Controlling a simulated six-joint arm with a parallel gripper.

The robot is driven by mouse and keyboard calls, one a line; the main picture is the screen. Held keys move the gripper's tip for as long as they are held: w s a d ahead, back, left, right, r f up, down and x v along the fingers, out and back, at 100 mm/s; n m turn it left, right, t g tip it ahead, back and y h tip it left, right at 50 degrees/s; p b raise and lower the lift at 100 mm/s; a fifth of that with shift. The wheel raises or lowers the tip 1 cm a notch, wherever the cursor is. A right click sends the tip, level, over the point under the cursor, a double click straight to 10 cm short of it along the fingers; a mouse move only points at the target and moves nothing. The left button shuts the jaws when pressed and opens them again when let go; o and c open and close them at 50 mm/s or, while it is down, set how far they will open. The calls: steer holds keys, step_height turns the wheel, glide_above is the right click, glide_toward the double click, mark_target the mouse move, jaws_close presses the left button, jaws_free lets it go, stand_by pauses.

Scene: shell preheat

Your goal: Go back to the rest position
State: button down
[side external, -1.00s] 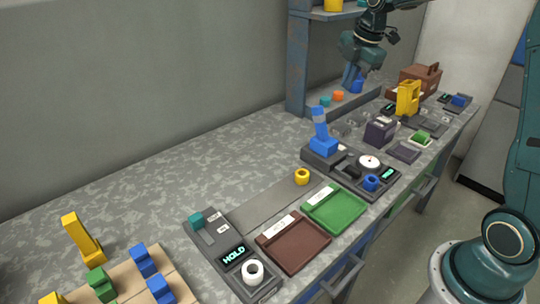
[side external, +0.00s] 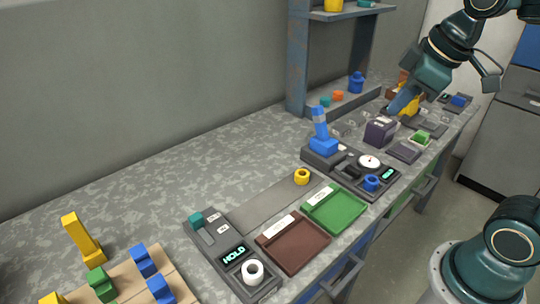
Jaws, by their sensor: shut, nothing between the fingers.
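My gripper (side external: 397,106) is at the upper right, at the end of my dark teal arm. Its blue fingers point down and to the left, over the far part of the bench, near the dark purple box (side external: 380,131). The fingers look closed and I see nothing held in them. The gripper partly hides a yellow block (side external: 409,104) behind it. I cannot tell its exact height above the bench.
The long bench (side external: 140,180) holds a device reading HOLD (side external: 234,256), a brown tray (side external: 292,245), a green tray (side external: 335,208) and a device with a blue lever (side external: 320,135). A shelf rack (side external: 299,62) stands behind. The bench's back left is clear.

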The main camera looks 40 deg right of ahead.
steer(key=s+a+f+m, duration=0.2)
steer(key=s+m, duration=0.2)
steer(key=s, duration=0.3)
steer(key=shift+s+f+m+t, duration=0.35)
steer(key=shift+f+m+t, duration=0.05)
